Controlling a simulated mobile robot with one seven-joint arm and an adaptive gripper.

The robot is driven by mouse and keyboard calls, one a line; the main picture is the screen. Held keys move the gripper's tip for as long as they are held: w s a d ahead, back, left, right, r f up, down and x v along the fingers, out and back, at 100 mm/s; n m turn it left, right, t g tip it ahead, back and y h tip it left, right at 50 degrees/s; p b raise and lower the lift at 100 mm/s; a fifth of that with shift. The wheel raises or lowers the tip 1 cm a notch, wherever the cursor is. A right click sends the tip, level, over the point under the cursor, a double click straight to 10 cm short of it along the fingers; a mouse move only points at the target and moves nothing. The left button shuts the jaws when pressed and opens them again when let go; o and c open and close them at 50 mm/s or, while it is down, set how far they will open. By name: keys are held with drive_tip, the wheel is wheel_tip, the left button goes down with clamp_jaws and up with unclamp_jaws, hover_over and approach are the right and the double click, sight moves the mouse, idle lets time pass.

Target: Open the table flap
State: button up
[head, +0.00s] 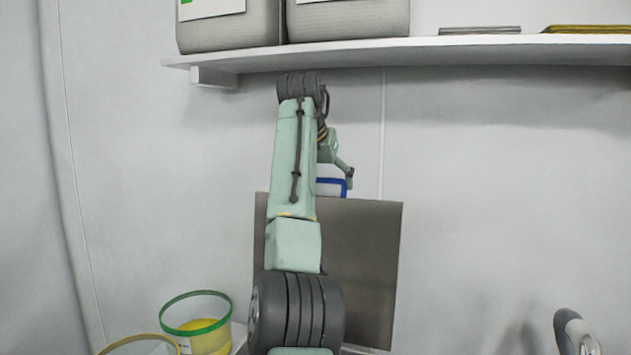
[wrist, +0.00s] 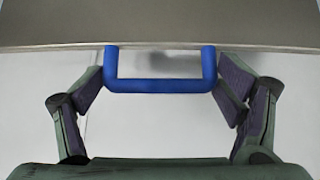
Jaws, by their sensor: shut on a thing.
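The table flap (head: 365,270) is a flat grey-brown panel that stands raised in front of the wall in the head view. My arm covers its left part. Its blue handle (head: 330,186) is at the top edge, partly hidden. In the wrist view the flap's edge (wrist: 260,35) runs across the top, with the U-shaped blue handle (wrist: 160,86) sticking out from it. My gripper (wrist: 162,82) is shut on the handle, with a dark-padded finger at each side of it. In the head view my gripper (head: 343,172) is at the flap's top edge.
A white shelf (head: 480,50) hangs above, carrying two grey containers (head: 345,18) and flat items at right. A green-rimmed tub (head: 215,340) with yellow contents and a yellow-rimmed tub (head: 145,346) are at lower left. A grey rounded object (head: 575,335) is at lower right.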

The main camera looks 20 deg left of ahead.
drive_tip(key=shift+w+r, duration=0.1)
drive_tip(key=shift+w, duration=0.2)
drive_tip(key=o, duration=1.5)
drive_tip(key=shift+o, duration=0.2)
drive_tip(key=v, duration=0.7)
drive_tip(key=shift+s+r, duration=0.1)
drive_tip(key=shift+s, duration=0.05)
